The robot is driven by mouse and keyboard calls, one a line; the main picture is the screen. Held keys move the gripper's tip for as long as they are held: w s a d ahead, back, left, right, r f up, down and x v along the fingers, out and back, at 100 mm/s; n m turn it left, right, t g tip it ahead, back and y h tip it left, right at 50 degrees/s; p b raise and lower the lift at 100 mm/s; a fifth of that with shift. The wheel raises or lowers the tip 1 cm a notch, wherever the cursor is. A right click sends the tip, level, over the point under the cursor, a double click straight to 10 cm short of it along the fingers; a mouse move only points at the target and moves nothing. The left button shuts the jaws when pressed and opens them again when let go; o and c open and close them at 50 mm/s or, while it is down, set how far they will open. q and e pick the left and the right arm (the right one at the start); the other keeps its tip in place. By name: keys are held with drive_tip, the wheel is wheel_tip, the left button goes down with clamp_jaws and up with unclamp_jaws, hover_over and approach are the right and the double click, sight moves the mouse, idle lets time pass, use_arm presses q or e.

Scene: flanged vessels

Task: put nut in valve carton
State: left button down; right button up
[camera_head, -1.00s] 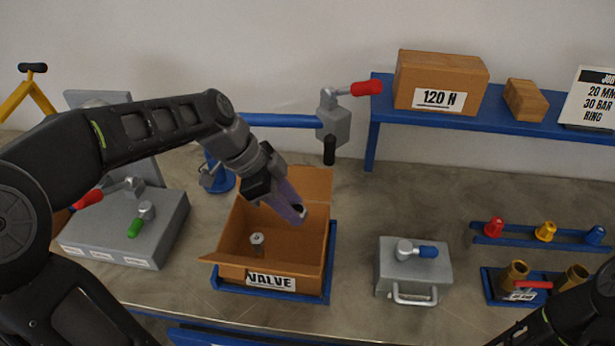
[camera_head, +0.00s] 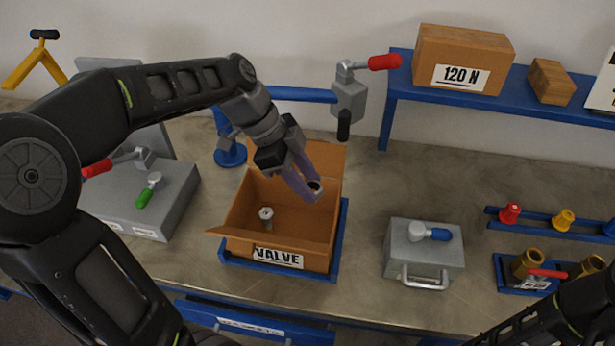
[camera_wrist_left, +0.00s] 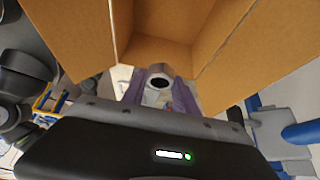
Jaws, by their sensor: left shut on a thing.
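The valve carton (camera_head: 238,247) is an open brown box with a "VALVE" label, standing in a blue tray. My left gripper (camera_head: 309,188) is over the right part of the carton's opening, tilted downward. It is shut on a nut (camera_head: 315,186), a small metal ring with a dark hole. The nut (camera_wrist_left: 158,83) also shows between the purple fingers in the left wrist view, with the carton walls (camera_wrist_left: 75,35) beyond it. Another small metal piece (camera_head: 266,213) is inside the carton on the left. My right gripper is not in view; only part of that arm shows at bottom right.
A blue arm with a red-handled clamp (camera_head: 349,95) stands behind the carton. A grey case (camera_head: 424,250) is to its right, and a grey fixture box (camera_head: 160,195) to its left. A blue shelf (camera_head: 470,103) with boxes is at back right.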

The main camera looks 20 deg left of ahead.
use_arm(q)
drive_tip(key=b, duration=0.5)
hover_over(316, 237)
drive_tip(key=a, duration=0.2)
wheel_tip(316, 237, down, 9)
drive_tip(key=f+b, duration=0.3)
drive_tip(key=shift+s+f, duration=0.2)
drive_tip(key=shift+s, duration=0.05)
drive_tip(key=shift+f+b, duration=0.95)
drive_tip(key=shift+b, duration=0.2)
drive_tip(key=shift+f+b, duration=0.55)
drive_tip(key=shift+b, duration=0.1)
drive_tip(key=c, duration=0.9)
unclamp_jaws()
drive_tip(key=shift+v, duration=3.9)
